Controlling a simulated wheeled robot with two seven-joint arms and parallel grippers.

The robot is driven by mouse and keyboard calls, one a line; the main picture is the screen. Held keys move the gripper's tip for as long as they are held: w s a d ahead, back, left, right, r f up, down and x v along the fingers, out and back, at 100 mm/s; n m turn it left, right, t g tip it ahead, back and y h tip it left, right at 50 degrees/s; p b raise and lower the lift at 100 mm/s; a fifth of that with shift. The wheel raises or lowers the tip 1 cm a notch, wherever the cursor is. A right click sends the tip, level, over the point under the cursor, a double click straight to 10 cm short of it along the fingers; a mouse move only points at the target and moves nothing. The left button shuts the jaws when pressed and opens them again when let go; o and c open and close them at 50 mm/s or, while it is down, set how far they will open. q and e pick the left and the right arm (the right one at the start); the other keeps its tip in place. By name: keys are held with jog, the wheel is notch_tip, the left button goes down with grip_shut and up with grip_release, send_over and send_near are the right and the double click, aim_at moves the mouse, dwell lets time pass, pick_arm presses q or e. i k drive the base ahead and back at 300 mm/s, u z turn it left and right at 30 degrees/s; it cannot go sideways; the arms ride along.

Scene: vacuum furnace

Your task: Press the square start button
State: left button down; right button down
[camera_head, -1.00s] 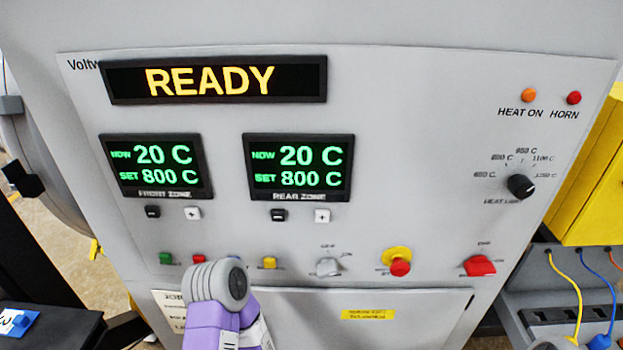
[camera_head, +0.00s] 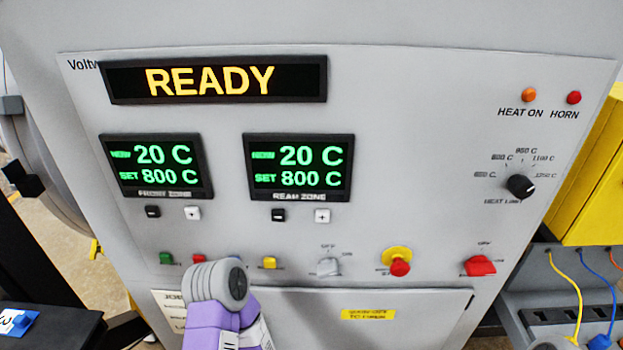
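A small green square button (camera_head: 166,258) sits at the lower left of the furnace's grey control panel (camera_head: 430,130). A small red button (camera_head: 199,259) is to its right, with its lower edge close to my arm in the picture. A yellow button (camera_head: 270,262) is further right. The labels by these buttons are too small or covered to read. A purple and grey link of my arm rises from the bottom edge, below and right of the green button. No gripper fingers show in the picture.
The display (camera_head: 212,80) reads READY; two zone displays show 20 C, set 800 C. Right along the lower row are a grey rotary switch (camera_head: 328,267), a red mushroom button on yellow (camera_head: 399,266) and a red switch (camera_head: 480,266). A black knob (camera_head: 520,186) sits at right.

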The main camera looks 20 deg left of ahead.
aim_at(165, 258)
jog(key=k, duration=0.5)
jog(key=u, duration=1)
jog(key=i, duration=0.6)
jog(key=z, duration=0.3)
